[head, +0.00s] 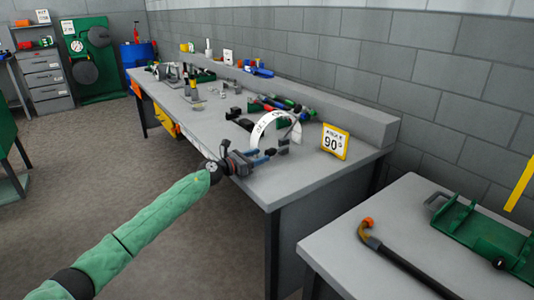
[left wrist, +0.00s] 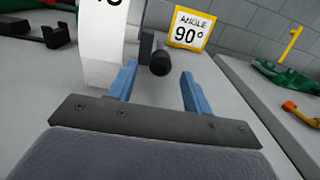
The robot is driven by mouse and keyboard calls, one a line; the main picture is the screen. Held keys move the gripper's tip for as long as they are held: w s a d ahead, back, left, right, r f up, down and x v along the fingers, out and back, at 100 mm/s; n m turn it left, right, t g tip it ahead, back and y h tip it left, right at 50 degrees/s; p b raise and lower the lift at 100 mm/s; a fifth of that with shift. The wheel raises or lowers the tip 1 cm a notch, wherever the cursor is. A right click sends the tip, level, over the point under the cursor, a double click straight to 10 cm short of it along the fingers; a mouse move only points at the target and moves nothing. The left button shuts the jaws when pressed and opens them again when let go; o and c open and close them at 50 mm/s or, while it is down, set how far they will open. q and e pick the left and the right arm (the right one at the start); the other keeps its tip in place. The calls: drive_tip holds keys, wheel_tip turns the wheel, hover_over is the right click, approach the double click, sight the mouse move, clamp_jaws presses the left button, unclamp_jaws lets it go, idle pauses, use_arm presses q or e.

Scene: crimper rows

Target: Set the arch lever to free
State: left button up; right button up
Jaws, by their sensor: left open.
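The white arch (head: 262,126) with dark markings stands near the right end of the long grey bench; part of it also shows in the left wrist view (left wrist: 104,48). A dark lever with a round black end (left wrist: 160,64) shows beside the arch in the left wrist view. My left gripper (head: 272,154) is at the bench's front edge, close to the arch. In the left wrist view its blue fingers are apart, with the lever's round end between or just beyond their tips. Contact cannot be told. Any lever position labels are unreadable. My right gripper is not in view.
A yellow-framed sign reading "ANGLE 90°" (head: 334,142) stands right of the arch. Several tools lie behind it, by the bench's raised back ledge (head: 330,105). A nearer table (head: 345,245) holds a black bar with an orange end (head: 400,262) and a green device (head: 480,228).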

sight(267, 153)
use_arm(q)
drive_tip(key=shift+x, duration=2.2)
clamp_jaws()
